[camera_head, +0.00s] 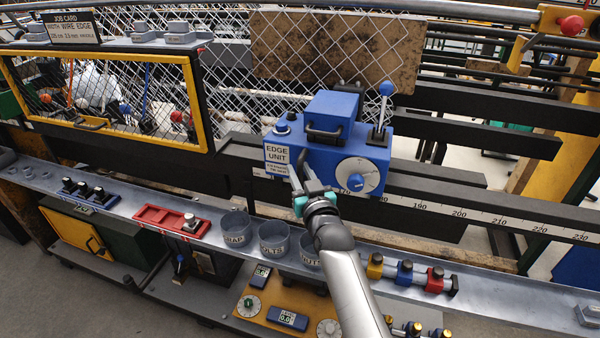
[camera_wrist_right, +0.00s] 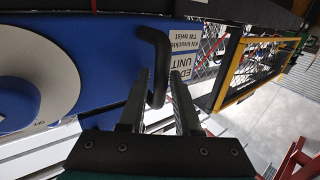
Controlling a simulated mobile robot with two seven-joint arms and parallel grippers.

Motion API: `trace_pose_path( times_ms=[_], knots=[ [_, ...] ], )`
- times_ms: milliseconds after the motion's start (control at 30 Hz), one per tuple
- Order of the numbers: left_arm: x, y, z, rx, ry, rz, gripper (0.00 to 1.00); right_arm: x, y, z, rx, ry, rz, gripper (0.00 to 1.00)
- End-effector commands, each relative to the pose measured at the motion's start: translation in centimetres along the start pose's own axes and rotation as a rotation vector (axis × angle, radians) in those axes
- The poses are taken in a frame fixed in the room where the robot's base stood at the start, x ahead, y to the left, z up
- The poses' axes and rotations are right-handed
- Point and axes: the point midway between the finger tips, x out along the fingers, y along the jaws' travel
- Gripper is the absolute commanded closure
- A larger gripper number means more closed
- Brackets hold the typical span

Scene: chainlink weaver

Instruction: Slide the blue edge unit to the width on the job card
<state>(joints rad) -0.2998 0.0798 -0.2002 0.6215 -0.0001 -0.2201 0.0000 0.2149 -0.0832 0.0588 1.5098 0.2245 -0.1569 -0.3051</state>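The blue edge unit (camera_head: 330,150) sits on the dark rail, with a labelled plate, a white dial and a blue-knobbed lever. My right gripper (camera_head: 299,185) is at its lower left front, beside the plate. In the right wrist view the two fingers (camera_wrist_right: 161,85) stand apart, with the unit's black handle (camera_wrist_right: 158,50) between them; a narrow gap seems to show on one side. The white scale (camera_head: 450,212) runs right from the unit, with marks 190 to 230 readable. The job card (camera_head: 68,28) is at the upper left; its small figures are hard to read. My left gripper is out of view.
Chain-link mesh (camera_head: 240,60) hangs behind the unit. A yellow-framed guard (camera_head: 200,105) stands left of it. Labelled cups (camera_head: 273,238), a red tray (camera_head: 165,218) and coloured clamps (camera_head: 405,272) are on the shelf below. The rail right of the unit looks clear.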

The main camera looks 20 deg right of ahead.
Motion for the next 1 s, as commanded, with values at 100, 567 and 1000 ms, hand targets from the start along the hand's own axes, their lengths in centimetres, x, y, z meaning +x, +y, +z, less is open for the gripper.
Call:
trace_pose_path(
  times_ms=[100,567,1000],
  knots=[
    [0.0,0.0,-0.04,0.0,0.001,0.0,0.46,-0.01,0.01,-0.01,0.0,0.0,0.0,0.73],
    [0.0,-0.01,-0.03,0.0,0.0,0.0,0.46,-0.04,0.0,0.01,-0.001,0.0,0.0,1.0],
    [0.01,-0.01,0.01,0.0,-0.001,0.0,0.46,-0.05,0.0,0.03,-0.001,0.0,0.0,1.0]
  ],
)
